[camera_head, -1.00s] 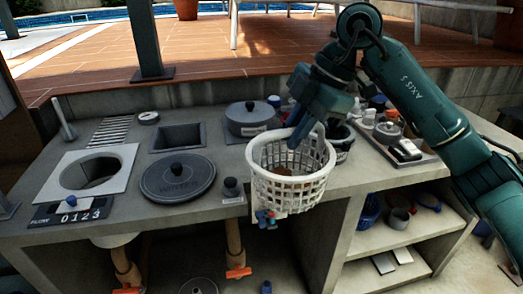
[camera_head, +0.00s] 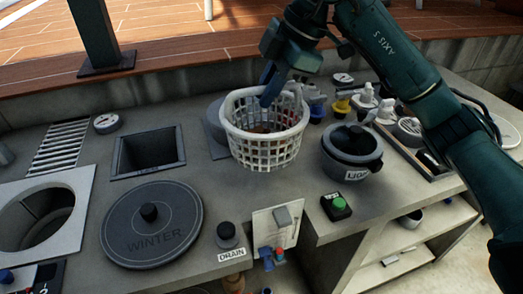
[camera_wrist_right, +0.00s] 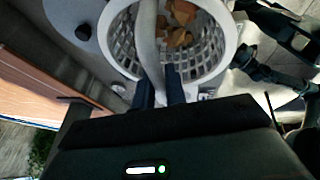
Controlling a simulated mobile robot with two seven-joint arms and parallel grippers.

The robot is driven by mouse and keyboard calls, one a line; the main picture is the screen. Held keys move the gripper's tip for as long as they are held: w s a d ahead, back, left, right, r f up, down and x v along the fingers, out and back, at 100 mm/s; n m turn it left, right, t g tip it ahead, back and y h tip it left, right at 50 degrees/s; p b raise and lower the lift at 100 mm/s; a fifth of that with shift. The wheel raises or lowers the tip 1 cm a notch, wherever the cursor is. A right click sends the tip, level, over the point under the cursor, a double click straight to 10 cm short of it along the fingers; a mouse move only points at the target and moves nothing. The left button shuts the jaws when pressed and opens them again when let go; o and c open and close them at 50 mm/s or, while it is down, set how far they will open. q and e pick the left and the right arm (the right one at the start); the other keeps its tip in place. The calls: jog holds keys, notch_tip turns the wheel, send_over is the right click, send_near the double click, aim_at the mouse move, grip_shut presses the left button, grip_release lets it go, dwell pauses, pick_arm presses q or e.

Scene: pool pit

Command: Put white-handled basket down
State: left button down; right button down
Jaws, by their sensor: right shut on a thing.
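The white lattice basket (camera_head: 265,146) is over the back middle of the grey counter (camera_head: 275,190), between the square opening and the lidded dark pot. My right gripper (camera_head: 271,88) is above it, shut on its white handle. In the right wrist view the fingers (camera_wrist_right: 161,88) straddle the handle (camera_wrist_right: 149,45), and orange-brown pieces (camera_wrist_right: 181,20) lie inside the basket (camera_wrist_right: 210,52). The basket is about upright. I cannot tell whether its bottom touches the counter. My left gripper is not in view.
The dark pot (camera_head: 352,150) stands close to the basket's right. A round WINTER lid (camera_head: 151,222) lies front left, near a square opening (camera_head: 148,152). A grey pot (camera_head: 216,118) is partly hidden behind the basket. Bare counter shows in front of the basket.

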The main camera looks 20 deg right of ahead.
jog(key=f, duration=0.4)
jog(key=shift+s+f, duration=0.2)
jog(key=shift+f, duration=0.05)
notch_tip(320, 180, down, 4)
jog(key=shift+f, duration=0.1)
jog(key=c, duration=1.5)
grip_release()
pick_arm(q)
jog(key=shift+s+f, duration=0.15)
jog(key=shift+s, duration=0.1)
pick_arm(e)
jog(key=shift+o, duration=0.2)
jog(key=v, duration=1.2)
